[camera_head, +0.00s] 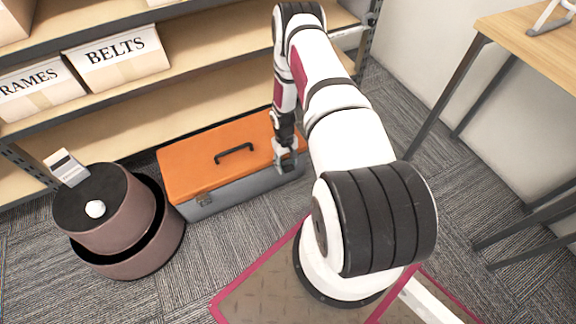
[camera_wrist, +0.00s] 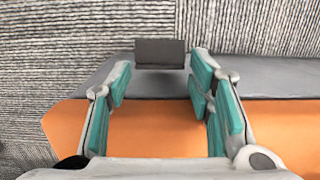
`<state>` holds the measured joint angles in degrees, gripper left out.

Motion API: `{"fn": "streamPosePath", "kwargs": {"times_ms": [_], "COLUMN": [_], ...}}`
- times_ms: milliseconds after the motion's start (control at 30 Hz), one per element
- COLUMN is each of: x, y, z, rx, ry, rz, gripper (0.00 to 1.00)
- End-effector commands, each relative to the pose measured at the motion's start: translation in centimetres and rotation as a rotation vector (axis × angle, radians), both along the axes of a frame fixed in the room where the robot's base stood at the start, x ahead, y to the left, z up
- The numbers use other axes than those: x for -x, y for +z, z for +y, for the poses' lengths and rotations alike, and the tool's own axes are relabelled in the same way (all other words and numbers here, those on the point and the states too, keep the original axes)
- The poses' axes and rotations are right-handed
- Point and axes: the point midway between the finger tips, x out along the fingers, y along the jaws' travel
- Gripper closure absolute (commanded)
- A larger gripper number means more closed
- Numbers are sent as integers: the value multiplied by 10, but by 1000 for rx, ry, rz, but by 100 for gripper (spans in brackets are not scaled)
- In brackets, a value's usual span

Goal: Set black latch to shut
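An orange-lidded toolbox (camera_head: 190,160) with a grey body stands on the carpet in front of the shelf, its lid down. My gripper (camera_head: 287,165) points down at the right part of its front edge. In the wrist view, a dark flat latch plate (camera_wrist: 160,54) sticks out from the grey front edge of the box, over the carpet. My open gripper (camera_wrist: 160,80) has its teal-padded fingers wide apart, one on each side of the plate's line; contact is not visible. In the head view this latch is hidden by my gripper.
Shelves with boxes are behind. A wooden table (camera_head: 535,40) is at the right. Carpet in front of the toolbox is clear.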

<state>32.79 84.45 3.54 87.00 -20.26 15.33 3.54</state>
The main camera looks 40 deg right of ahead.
Motion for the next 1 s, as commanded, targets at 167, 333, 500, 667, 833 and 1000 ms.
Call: {"fn": "streamPosePath", "kwargs": {"times_ms": [167, 333, 500, 667, 833, 1000], "x": [5, 6, 4, 0, -5, -8], "y": [-2, -1, 15, 46, 80, 105], "z": [1, 2, 1, -1, -2, -3], "rx": [-3, -5, -3, -3, -3, -2], "ry": [-1, -1, -1, -2, -1, -1], "rz": [10, 13, 12, 11, 10, 9], "gripper": [43, 43, 43, 43, 43, 43]}}
